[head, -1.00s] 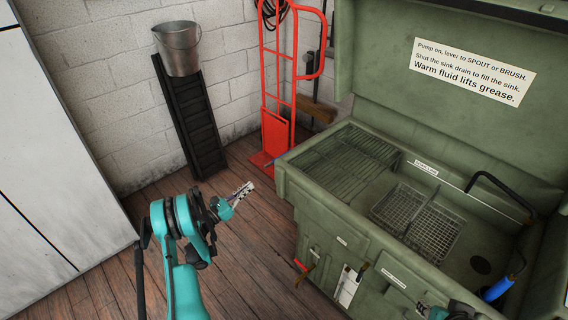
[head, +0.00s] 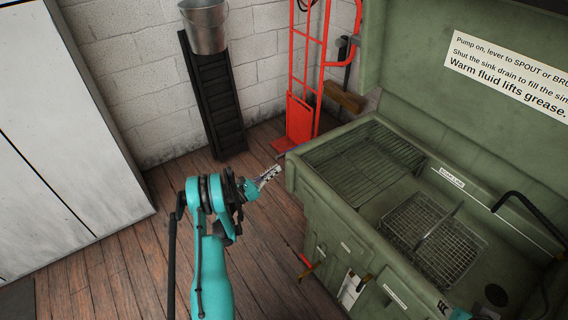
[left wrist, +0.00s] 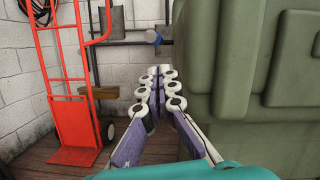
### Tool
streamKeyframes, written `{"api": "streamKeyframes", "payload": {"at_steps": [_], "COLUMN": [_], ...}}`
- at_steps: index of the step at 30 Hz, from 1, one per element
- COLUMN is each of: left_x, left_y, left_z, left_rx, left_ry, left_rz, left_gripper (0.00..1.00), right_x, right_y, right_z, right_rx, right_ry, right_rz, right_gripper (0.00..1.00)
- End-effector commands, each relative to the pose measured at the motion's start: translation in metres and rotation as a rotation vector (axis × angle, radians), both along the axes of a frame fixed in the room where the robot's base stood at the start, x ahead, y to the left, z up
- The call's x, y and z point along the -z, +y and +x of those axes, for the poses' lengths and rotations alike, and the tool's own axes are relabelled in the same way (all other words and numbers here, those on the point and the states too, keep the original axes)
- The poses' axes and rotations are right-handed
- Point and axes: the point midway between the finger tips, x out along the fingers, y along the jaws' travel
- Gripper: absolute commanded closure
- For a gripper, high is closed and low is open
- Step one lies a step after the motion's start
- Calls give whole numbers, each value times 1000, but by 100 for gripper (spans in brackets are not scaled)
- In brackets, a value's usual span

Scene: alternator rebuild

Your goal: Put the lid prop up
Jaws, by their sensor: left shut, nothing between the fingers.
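My left gripper (head: 268,175) is shut and empty, over the floor just left of the parts washer's left front corner. In the left wrist view its fingers (left wrist: 160,74) meet at the tips. The green washer's lid (head: 425,75) stands raised at the back. A dark bar with a blue end (left wrist: 152,36) shows beyond the fingertips, apart from them, beside the washer's left side; it may be the lid prop, but I cannot be sure. A small part of my right gripper (head: 444,308) shows at the bottom edge, too little to judge.
A red hand truck (head: 299,120) stands by the wall behind my left gripper. A bucket (head: 205,28) and a black ramp (head: 214,105) are left of it. The wooden floor (head: 150,235) at left is clear.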

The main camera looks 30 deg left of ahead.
Motion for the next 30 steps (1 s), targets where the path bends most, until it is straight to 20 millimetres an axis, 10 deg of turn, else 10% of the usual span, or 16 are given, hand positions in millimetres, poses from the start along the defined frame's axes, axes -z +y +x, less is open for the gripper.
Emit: {"api": "streamKeyframes", "payload": {"at_steps": [15,30], "left_x": [-18,-22], "left_y": [-28,-30], "left_z": [76,83], "left_rx": [2,-1], "left_ry": [0,2], "left_rz": [1,1], "left_gripper": [100,100], "right_x": [12,12], "right_y": [0,0], "right_z": [0,0], "right_rx": [0,0], "right_ry": [0,0], "right_rz": [0,0], "right_gripper": [70,70]}}
